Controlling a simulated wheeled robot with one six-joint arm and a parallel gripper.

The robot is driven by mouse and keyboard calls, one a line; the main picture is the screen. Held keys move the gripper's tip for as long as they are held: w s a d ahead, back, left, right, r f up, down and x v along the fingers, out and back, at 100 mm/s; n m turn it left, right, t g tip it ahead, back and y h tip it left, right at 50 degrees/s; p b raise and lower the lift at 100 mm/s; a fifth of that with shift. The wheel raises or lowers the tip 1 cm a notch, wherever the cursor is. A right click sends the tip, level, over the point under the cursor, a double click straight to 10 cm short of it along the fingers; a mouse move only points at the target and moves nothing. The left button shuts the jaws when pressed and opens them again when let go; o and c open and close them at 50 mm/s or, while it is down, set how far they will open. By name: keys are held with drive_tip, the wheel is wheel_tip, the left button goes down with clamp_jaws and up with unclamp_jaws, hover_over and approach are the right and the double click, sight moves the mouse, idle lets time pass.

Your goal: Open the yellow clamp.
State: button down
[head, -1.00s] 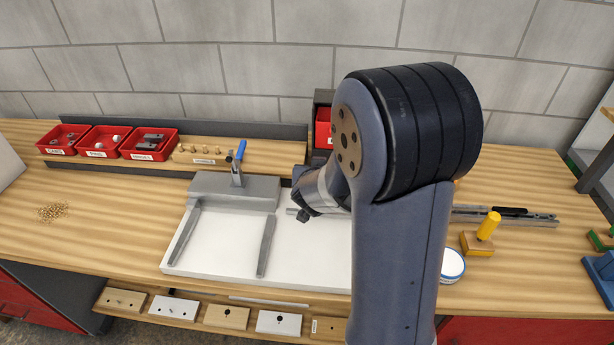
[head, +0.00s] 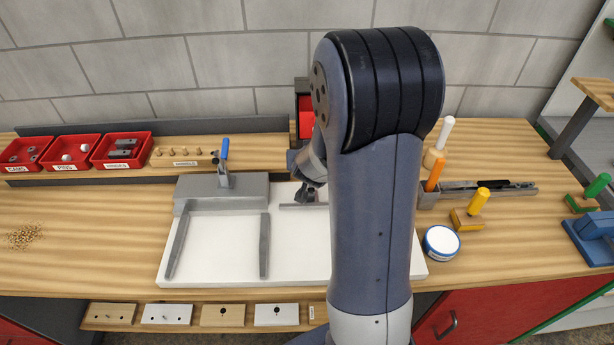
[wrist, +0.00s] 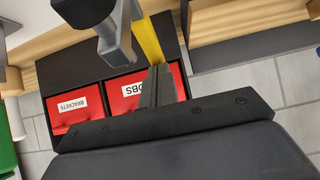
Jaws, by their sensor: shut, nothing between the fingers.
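The yellow clamp shows in the wrist view as a yellow lever (wrist: 148,38) beside grey metal clamp parts (wrist: 113,40). My gripper (wrist: 159,72) is shut and empty. Its fingertips line up with the lower end of the yellow lever in that view; I cannot tell whether they touch it. In the head view my arm hides the yellow clamp. The blue-handled clamp (head: 224,155) stands upright on a grey block at the back left of the white board (head: 215,262).
Red bins marked BRACKETS (wrist: 68,106) and, partly covered, OBS (wrist: 126,94) stand behind the lever. Right of my arm are an orange-handled tool (head: 434,173), a yellow-handled block (head: 470,212) and a round white tin (head: 441,242). Grey rails (head: 265,245) lie on the board.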

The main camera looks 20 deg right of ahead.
drive_tip(key=shift+b+x, duration=0.3)
drive_tip(key=shift+x, duration=1)
drive_tip(key=shift+f, duration=0.15)
